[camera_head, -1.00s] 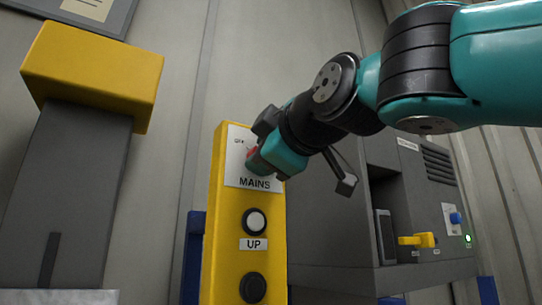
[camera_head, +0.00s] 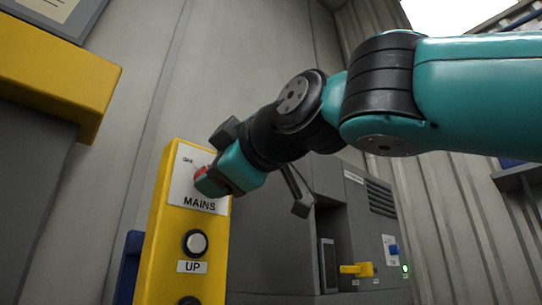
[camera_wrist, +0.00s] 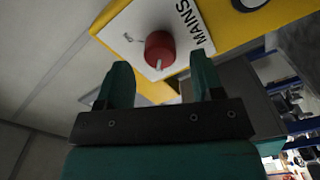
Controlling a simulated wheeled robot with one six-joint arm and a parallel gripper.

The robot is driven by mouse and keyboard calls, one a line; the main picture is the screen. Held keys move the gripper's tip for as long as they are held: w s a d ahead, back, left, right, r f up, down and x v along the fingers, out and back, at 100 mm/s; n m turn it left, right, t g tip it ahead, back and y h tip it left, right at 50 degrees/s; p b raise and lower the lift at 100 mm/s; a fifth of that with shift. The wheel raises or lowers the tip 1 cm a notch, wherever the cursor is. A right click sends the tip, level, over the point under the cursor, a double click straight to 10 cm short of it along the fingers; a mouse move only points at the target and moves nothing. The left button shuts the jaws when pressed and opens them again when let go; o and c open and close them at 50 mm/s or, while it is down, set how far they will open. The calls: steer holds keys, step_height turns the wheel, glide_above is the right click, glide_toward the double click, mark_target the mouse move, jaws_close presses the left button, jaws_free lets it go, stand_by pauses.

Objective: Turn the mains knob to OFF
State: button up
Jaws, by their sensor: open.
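The red mains knob (camera_wrist: 160,50) sits on a white plate (camera_wrist: 135,22) marked MAINS. In the wrist view its pale pointer mark faces down the picture, and a small label too blurred to read lies left of it. In the head view, the knob (camera_head: 201,172) is largely covered by my gripper (camera_head: 212,181), and a small label shows at the plate's upper left. My gripper is open, with its two teal fingers spread on either side of the knob's line in the wrist view. The knob appears just beyond the fingertips; contact cannot be told.
The yellow control post (camera_head: 160,240) carries the plate and a white UP button (camera_head: 195,243) below it. A grey machine (camera_head: 265,240) with a yellow handle (camera_head: 357,269) stands behind to the right. A yellow-topped grey column (camera_head: 50,75) is at left.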

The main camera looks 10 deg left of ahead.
steer(key=b+v, duration=0.5)
steer(key=v, duration=0.9)
steer(key=shift+s+d, duration=0.25)
steer(key=w+d+f+m+g+h, duration=0.2)
steer(key=w+f, duration=0.1)
steer(key=f, duration=0.7)
steer(key=w+d+f+m+g+h, duration=0.1)
steer(key=w+f+m+h, duration=0.15)
steer(key=f, duration=0.75)
steer(key=w+d+f+m+g+h, duration=0.2)
steer(key=f+h, duration=0.1)
steer(key=f, duration=0.7)
steer(key=s+d+f+m+g+h, duration=0.1)
steer(key=s+d+f+m+g, duration=0.2)
steer(key=f, duration=0.8)
steer(key=s+d+f+m+g+h, duration=0.1)
steer(key=s+d+f+m+g, duration=0.2)
steer(key=s+d+f+m, duration=0.3)
step_height(320, 180, down, 5)
steer(key=shift+s+d+f+g, duration=0.15)
steer(key=shift+s+d+g, duration=0.15)
steer(key=shift+s+d, duration=0.95)
